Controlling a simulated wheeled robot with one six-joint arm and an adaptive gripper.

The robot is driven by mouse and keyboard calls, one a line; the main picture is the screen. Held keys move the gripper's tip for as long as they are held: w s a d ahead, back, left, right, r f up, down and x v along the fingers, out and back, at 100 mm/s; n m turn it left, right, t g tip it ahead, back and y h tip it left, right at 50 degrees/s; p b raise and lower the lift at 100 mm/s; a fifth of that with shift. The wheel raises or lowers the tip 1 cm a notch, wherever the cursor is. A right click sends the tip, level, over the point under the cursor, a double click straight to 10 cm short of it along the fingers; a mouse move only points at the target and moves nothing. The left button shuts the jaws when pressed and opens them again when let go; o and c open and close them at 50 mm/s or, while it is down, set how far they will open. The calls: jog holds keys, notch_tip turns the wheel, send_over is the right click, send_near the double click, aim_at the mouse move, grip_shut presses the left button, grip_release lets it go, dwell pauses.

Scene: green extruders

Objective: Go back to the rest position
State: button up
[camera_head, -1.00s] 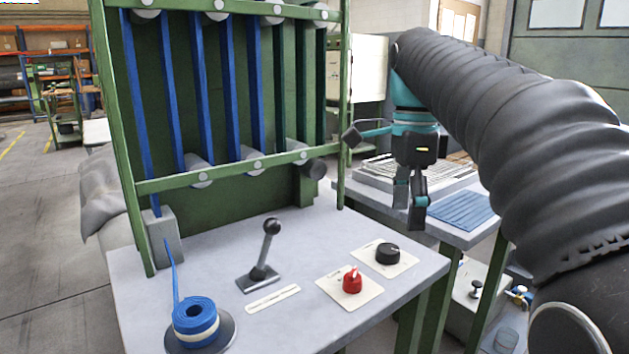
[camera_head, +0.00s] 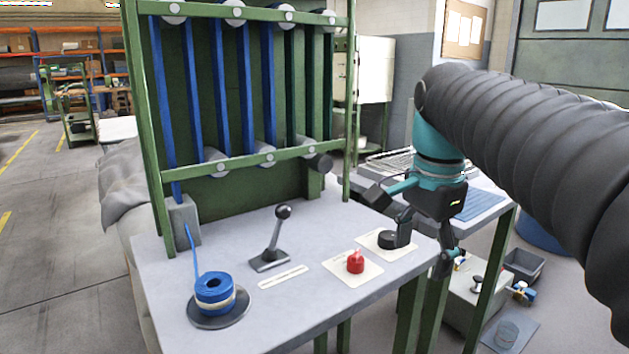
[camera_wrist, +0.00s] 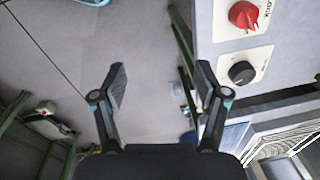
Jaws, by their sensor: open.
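My gripper (camera_head: 424,238) is open and empty in the head view. It points down beside the right edge of the extruder table, close to the black knob (camera_head: 388,239). In the wrist view my gripper (camera_wrist: 162,84) has its two fingers spread, with floor and the table edge between and beyond them. The black knob also shows in the wrist view (camera_wrist: 241,73), right of the fingers, with the red knob (camera_wrist: 243,14) above it. The red knob sits on its plate in the head view (camera_head: 355,262). No finger visibly touches a knob.
The extruder table (camera_head: 240,325) carries a black-handled lever (camera_head: 272,245) and a blue strip coil (camera_head: 214,290). A green frame (camera_head: 240,163) with blue strips stands behind. A second table with a blue sheet (camera_head: 481,205) is at right. A grey bin (camera_head: 524,264) stands lower right.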

jog(key=s+f+n+t, duration=0.4)
jog(key=s+f+n, duration=0.8)
jog(key=f, duration=0.4)
jog(key=shift+f+n+t, duration=0.3)
jog(key=shift+f+n, duration=0.1)
dwell(0.8)
